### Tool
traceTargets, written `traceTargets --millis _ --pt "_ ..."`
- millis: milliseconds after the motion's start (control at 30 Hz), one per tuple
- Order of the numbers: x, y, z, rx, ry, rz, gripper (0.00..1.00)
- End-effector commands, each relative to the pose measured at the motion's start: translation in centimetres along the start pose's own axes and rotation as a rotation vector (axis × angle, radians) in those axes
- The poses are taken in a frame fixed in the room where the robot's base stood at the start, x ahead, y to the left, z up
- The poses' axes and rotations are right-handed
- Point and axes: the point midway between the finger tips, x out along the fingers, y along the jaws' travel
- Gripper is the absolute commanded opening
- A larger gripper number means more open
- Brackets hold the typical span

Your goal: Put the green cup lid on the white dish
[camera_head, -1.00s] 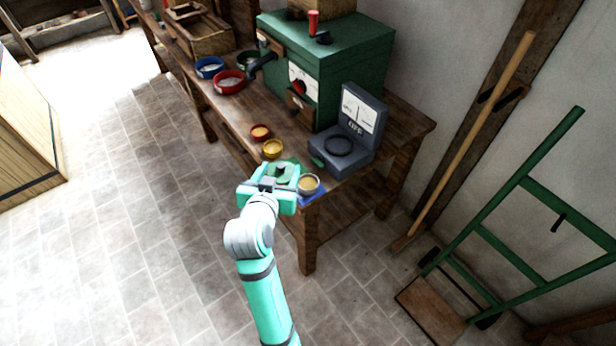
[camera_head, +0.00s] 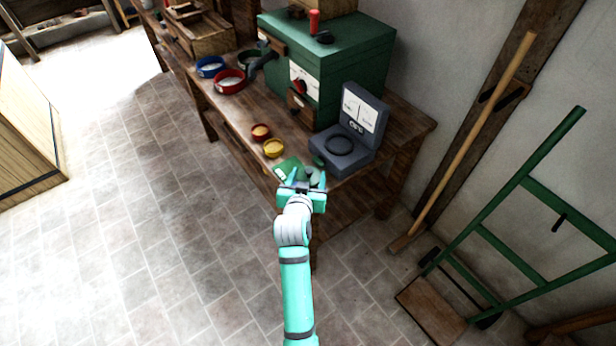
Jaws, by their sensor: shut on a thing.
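My gripper (camera_head: 304,180) is over the near corner of the wooden bench. It is shut on the green cup lid (camera_head: 314,174), which shows only in part between and beyond the fingers. The lid is over the place where the white dish with yellowish contents stood on a blue mat. The dish and the blue mat are now hidden by my gripper and the lid. I cannot tell whether the lid touches the dish.
A green mat (camera_head: 287,167) lies bare just left of my gripper. A yellow bowl (camera_head: 274,148) and a red bowl (camera_head: 260,132) stand behind it. A grey scale (camera_head: 342,152) stands close behind on the right. A green machine (camera_head: 330,70) stands farther back.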

Motion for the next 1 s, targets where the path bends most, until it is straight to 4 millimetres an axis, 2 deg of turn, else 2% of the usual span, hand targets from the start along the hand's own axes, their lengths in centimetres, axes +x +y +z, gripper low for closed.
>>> traceTargets --millis 867,900,967,1000 --pt "0.6 0.0 1.4 0.000 0.002 0.000 0.37" --pt "0.6 0.0 1.4 0.000 0.001 0.000 0.67" --pt "0.6 0.0 1.4 0.000 0.001 0.000 0.79" --pt "0.6 0.0 1.4 0.000 0.001 0.000 0.79"
